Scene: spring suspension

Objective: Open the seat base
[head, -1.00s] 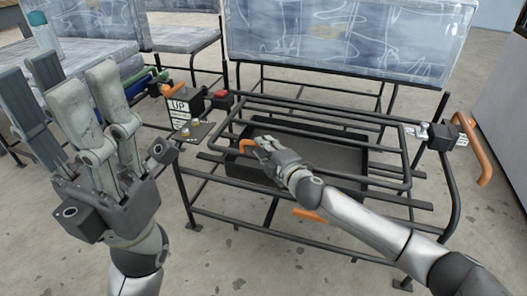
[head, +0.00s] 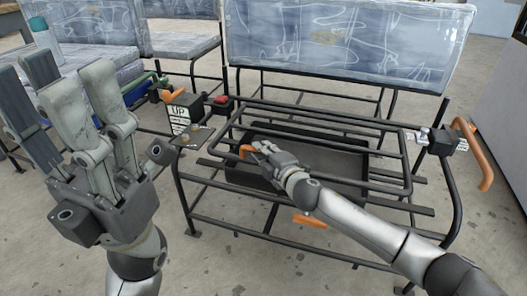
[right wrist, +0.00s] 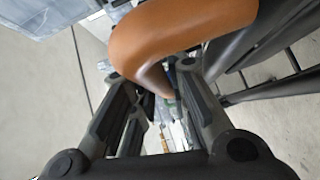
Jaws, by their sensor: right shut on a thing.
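The seat base (head: 305,108) is a frame of black tubes in the middle of the head view, below the seat back. Orange handles sit around it. My right gripper (head: 252,149) is shut on an orange handle (head: 245,153) at the front left of the base. In the right wrist view the curved orange handle (right wrist: 180,35) fills the space between my fingers and hides part of the grip. My left gripper (head: 60,85) is raised at the left with its fingers up and apart, open and empty, away from the base.
The seat back (head: 345,45) stands behind. A black tray (head: 330,160) lies under the frame. An orange lever (head: 473,150) is at the right, another orange handle (head: 310,221) low in front. An UP label (head: 180,118) and red button (head: 221,100) are at the left.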

